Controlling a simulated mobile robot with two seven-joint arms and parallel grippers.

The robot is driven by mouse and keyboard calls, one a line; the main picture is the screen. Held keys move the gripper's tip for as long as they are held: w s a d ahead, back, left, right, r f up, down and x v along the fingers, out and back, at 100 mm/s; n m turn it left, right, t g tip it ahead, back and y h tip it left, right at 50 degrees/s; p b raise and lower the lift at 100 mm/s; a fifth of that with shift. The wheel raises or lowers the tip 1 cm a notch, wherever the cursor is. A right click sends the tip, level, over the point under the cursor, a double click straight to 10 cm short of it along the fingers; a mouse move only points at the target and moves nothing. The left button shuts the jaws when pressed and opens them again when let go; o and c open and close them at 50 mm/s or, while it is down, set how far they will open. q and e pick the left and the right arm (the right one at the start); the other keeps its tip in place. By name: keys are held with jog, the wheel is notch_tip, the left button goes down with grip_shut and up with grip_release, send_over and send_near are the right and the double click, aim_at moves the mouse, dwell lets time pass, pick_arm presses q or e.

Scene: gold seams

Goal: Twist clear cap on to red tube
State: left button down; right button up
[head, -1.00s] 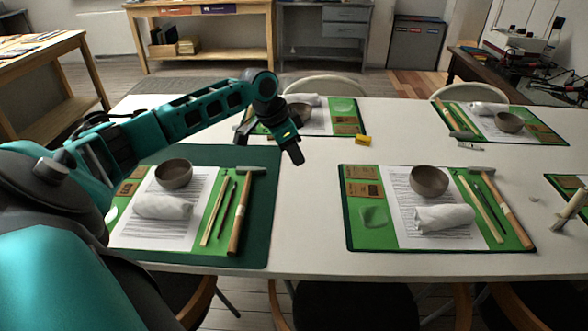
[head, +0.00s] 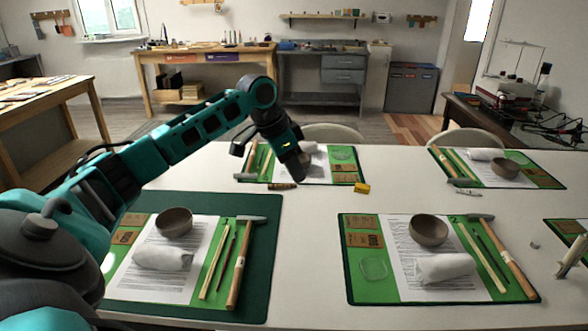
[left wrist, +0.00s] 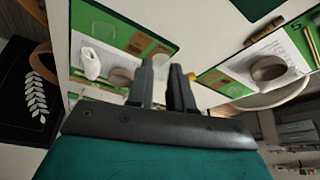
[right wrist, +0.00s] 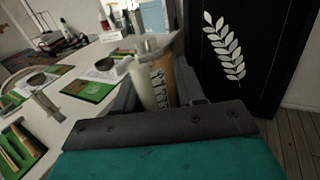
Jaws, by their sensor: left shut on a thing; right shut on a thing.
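My left gripper (head: 303,166) hangs above the white table, in front of the far mat. My right gripper (right wrist: 168,98) is out of the head view. In the right wrist view it is shut on a pale, cream-coloured tube (right wrist: 149,82) with a whitish, flared top. The tube stands up between the fingers. Nothing clearly red shows in any view, and I cannot make out a separate clear cap.
The white table (head: 300,240) holds green mats with bowls, white rolls, papers and tools. A dark bowl (head: 429,230) sits on the near right mat. A yellow block (head: 362,188) lies right of my left gripper. Another pale tube-like thing (head: 571,256) stands at the right edge.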

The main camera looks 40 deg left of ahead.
jog(key=o, duration=0.4)
grip_shut()
